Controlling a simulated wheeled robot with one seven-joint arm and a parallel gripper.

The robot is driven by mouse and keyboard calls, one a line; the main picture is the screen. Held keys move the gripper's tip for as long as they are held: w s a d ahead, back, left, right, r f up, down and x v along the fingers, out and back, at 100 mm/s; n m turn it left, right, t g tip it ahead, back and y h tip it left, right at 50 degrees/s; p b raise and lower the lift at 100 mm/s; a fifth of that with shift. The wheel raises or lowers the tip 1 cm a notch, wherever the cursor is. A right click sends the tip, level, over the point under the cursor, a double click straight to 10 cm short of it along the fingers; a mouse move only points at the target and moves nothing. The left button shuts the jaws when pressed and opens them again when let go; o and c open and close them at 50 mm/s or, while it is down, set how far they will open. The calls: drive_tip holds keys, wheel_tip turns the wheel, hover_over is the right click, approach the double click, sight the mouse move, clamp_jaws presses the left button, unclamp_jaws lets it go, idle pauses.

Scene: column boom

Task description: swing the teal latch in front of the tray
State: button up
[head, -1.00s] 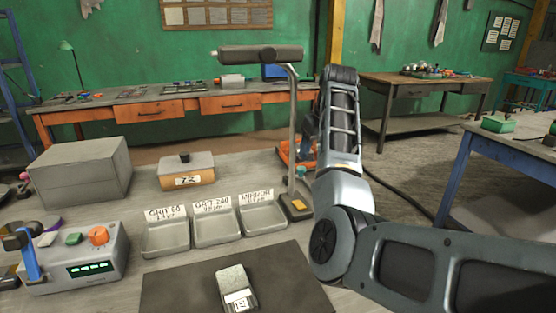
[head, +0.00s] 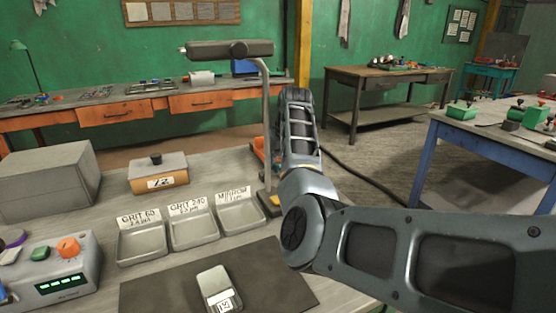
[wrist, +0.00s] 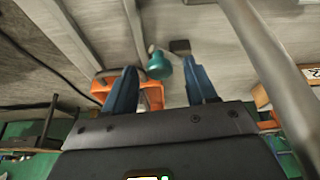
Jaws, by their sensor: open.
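In the wrist view my gripper (wrist: 161,67) is open, its two blue fingers apart. The teal latch (wrist: 160,64) is a small rounded piece that shows between the fingertips in the picture. I cannot tell whether a finger touches it. An orange tray (wrist: 153,96) shows behind the fingers and is partly covered by them. In the head view only a sliver of the orange tray (head: 258,151) shows, left of my arm. My gripper and the latch are hidden behind my arm there.
A grey post with a horizontal head (head: 230,49) rises from the bench just left of my arm. A grey pole (wrist: 262,60) crosses the wrist view's right side close by. Labelled bins (head: 193,230), a wooden box (head: 158,173) and a dark mat (head: 265,285) lie on the bench.

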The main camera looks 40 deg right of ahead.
drive_tip(key=c, duration=1)
drive_tip(key=shift+c, duration=0.2)
drive_tip(key=shift+d, duration=0.1)
drive_tip(key=shift+w+d+r+n+y+p, duration=0.15)
drive_tip(key=shift+d+n+y+p, duration=0.2)
drive_tip(key=shift+n+p, duration=0.45)
drive_tip(key=shift+w+d+n+y, duration=0.25)
drive_tip(key=shift+n+y, duration=0.1)
drive_tip(key=shift+n, duration=0.55)
drive_tip(key=shift+w+d+f+n+y+b, duration=0.1)
drive_tip(key=shift+w+n+y+b, duration=0.1)
drive_tip(key=shift+n, duration=0.35)
drive_tip(key=shift+w+d+f+n+y+b, duration=0.1)
drive_tip(key=shift+w+n+y+b, duration=0.1)
drive_tip(key=shift+n, duration=0.35)
drive_tip(key=shift+w+d+n+g+y+b, duration=0.15)
drive_tip(key=shift+w+n+g+y+b, duration=0.2)
drive_tip(key=shift+n+b, duration=0.55)
drive_tip(key=shift+r+n, duration=0.1)
drive_tip(key=shift+n, duration=0.2)
